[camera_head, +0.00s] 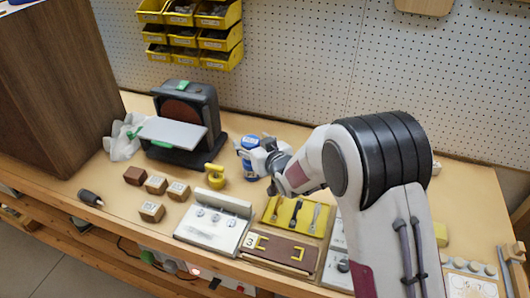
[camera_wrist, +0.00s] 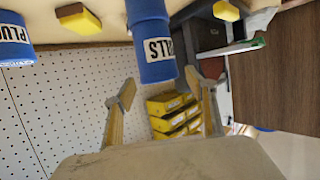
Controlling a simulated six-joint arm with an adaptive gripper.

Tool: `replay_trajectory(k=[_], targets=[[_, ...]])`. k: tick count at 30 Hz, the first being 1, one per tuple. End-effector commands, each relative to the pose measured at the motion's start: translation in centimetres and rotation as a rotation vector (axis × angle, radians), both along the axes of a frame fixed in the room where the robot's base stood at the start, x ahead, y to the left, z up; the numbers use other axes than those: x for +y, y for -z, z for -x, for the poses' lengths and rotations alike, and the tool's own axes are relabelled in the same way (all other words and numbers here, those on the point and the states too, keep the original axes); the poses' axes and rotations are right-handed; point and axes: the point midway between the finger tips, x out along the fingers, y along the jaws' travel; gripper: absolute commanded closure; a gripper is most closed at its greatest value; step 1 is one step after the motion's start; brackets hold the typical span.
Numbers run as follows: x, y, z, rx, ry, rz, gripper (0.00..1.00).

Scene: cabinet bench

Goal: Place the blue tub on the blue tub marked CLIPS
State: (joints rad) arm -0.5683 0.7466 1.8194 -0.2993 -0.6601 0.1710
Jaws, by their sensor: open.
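A blue tub (camera_wrist: 157,62) with a white, partly hidden label stands out from the top of the wrist view. Its near end lies between and just beyond my gripper's spread fingers (camera_wrist: 160,84). My gripper is open, and I cannot tell whether either finger touches the tub. I can read no CLIPS label.
A dark sanding machine (camera_head: 185,110) stands to the left. A yellow tape-like item (camera_head: 215,176), several small wooden blocks (camera_head: 156,184), and a white panel (camera_head: 212,222) lie in front. Yellow bins (camera_head: 190,35) hang on the pegboard behind. My arm covers the bench's right part.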

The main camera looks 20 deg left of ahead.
Motion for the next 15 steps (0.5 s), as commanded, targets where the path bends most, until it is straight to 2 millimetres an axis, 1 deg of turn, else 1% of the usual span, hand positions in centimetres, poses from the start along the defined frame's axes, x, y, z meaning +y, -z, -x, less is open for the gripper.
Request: replay_trajectory(k=[15], targets=[[-3.7, -2.0, 3.9, -0.001, 0.0, 0.0, 0.44]])
